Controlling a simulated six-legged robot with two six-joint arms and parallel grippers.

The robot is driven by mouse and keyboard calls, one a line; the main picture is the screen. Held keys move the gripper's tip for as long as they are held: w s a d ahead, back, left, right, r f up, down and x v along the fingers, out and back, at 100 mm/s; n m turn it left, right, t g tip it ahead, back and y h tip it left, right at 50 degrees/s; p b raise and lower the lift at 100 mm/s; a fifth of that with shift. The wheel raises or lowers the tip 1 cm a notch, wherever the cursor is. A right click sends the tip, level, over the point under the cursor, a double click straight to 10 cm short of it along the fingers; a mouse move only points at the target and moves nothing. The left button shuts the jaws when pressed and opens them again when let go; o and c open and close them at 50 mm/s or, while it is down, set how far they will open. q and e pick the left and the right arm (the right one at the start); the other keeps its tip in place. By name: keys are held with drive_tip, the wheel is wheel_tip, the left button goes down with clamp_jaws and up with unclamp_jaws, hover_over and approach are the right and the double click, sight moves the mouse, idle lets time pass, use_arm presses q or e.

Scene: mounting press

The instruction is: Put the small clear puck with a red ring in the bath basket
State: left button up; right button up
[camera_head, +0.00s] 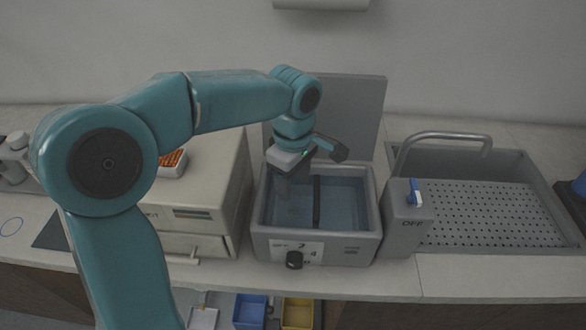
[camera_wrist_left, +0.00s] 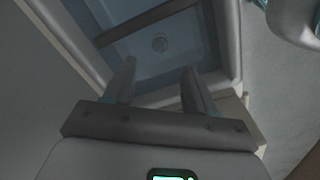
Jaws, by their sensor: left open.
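The grey bath (camera_head: 262,235) stands open on the counter with bluish liquid or a blue floor inside. A dark bar (camera_head: 316,203) crosses it; it also shows in the left wrist view (camera_wrist_left: 145,22). My left gripper (camera_head: 284,185) is over the left part of the bath, pointing down. In the left wrist view its fingers (camera_wrist_left: 158,70) are apart with nothing between them. A small round pale disc (camera_wrist_left: 160,44) shows low in the bath, beyond the fingertips. I cannot tell whether it is the puck, and no red ring shows. I cannot make out a separate basket. My right gripper is out of view.
A raised grey lid (camera_head: 355,110) stands behind the bath. A beige cabinet machine (camera_head: 205,195) with an orange-filled tray (camera_head: 172,163) is at left. A sink with a perforated plate (camera_head: 490,215) and a curved tap (camera_head: 440,137) is at right. Blue (camera_head: 249,312) and yellow (camera_head: 297,314) bins sit below.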

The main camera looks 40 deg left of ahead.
use_arm(q)
drive_tip(key=shift+r, duration=1.6)
